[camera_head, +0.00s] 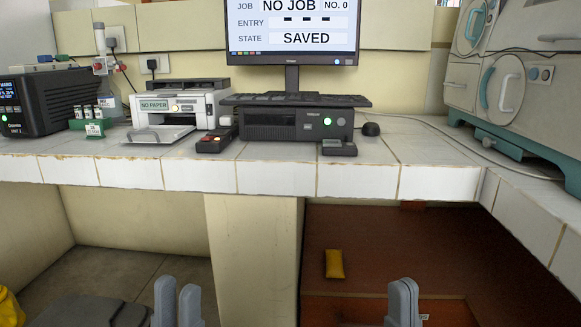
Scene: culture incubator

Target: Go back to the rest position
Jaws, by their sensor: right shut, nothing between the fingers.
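My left gripper (178,287) shows at the bottom edge, left of centre. Its two grey fingers stand upright with a small gap between them, and nothing shows in the gap. My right gripper (403,287) shows at the bottom edge, right of centre. Its grey fingers are together and empty. Both grippers appear in front of and below the tiled bench edge, clear of the things on top.
The white-tiled bench (270,178) carries a printer (206,106), a black box (295,122), a monitor (292,30) and a small green rack (92,127). A large cabinet (530,85) stands right. A yellow packet (334,264) lies below the bench.

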